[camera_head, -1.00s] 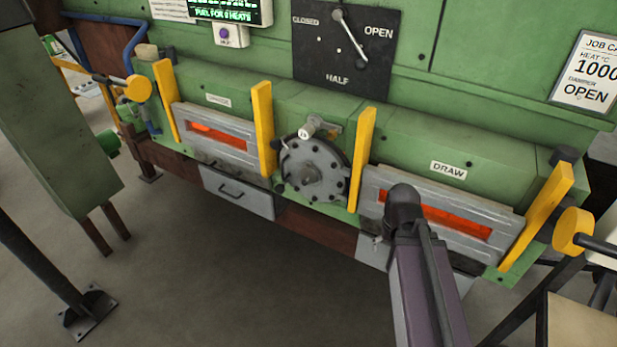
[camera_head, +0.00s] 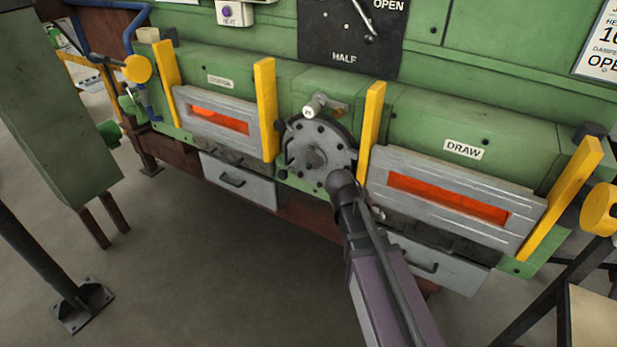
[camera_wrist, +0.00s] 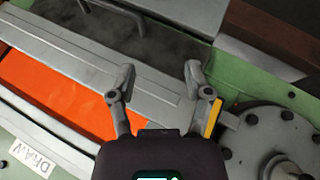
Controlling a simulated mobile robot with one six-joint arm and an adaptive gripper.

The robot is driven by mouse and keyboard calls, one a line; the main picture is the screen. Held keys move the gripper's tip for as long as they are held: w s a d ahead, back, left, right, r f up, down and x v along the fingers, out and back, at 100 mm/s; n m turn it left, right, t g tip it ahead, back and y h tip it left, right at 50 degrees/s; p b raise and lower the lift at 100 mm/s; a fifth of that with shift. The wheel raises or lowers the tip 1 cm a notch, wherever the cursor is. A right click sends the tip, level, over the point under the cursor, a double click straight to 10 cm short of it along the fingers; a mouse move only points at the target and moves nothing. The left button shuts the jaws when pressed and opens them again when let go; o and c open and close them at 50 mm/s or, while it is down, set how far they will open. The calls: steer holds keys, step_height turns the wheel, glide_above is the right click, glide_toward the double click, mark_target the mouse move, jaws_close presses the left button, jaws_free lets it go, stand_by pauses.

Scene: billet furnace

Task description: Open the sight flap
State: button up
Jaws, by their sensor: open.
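The likely sight flap is a round grey bolted disc (camera_head: 312,158) between the two furnace doors. It looks closed over its port, though I cannot tell for sure. A short pale knob (camera_head: 318,108) sits at its top edge. In the wrist view the disc (camera_wrist: 285,140) is at the lower right, partly cut off. My gripper (camera_wrist: 158,80) is open and empty, over the frame end of the draw door (camera_wrist: 75,95), beside the disc. In the head view my arm ends just below and right of the disc, and the fingers are hidden.
Yellow upright bars (camera_head: 372,130) flank the doors; one stands just right of the disc. The draw door (camera_head: 450,200) and charge door (camera_head: 222,125) show glowing orange slots. A damper dial plate (camera_head: 350,40) is above. Open floor (camera_head: 210,270) lies in front.

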steer(key=w+a+f+m+t+h+b, duration=0.1)
steer(key=w+a+f+t+h+b, duration=0.1)
steer(key=w+a+t+b, duration=0.25)
steer(key=m+t+h+b, duration=0.2)
steer(key=t+b, duration=0.5)
steer(key=b, duration=0.2)
glide_toward(307, 168)
steer(key=v, duration=0.3)
steer(key=shift+w+a+f+p, duration=0.15)
steer(key=shift+f+p, duration=0.05)
steer(key=shift+p, duration=0.1)
steer(key=shift+n, duration=0.3)
steer(key=x, duration=1.4)
steer(key=shift+r, duration=0.2)
jaws_close()
